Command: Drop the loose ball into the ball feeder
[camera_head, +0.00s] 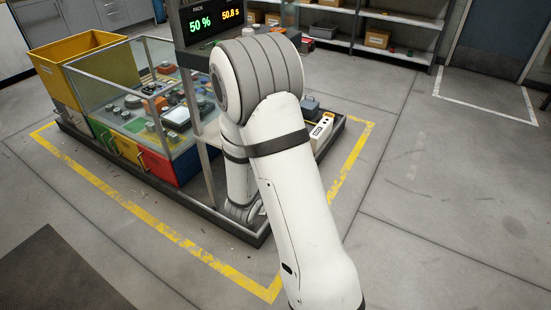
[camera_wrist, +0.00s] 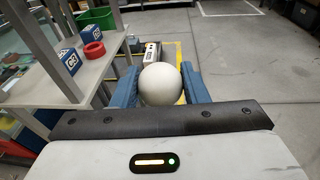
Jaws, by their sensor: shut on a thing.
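In the wrist view a white ball (camera_wrist: 160,84) sits between the two blue fingers of my gripper (camera_wrist: 160,92), which is shut on it. The ball is held up, with the floor and a yellow line showing beyond it. A white box with dark markings (camera_wrist: 152,54) stands just beyond the ball; it also shows in the head view (camera_head: 321,130), right of my arm. I cannot tell whether this box is part of the ball feeder. In the head view my arm hides the gripper and the ball.
A grey table (camera_wrist: 100,70) at left in the wrist view bears a red ring (camera_wrist: 94,50) and blue-and-white cubes (camera_wrist: 69,61). In the head view, a glass-walled bench (camera_head: 130,80), a yellow bin (camera_head: 70,62) and a display (camera_head: 212,20) stand left. Open floor (camera_head: 430,190) lies right.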

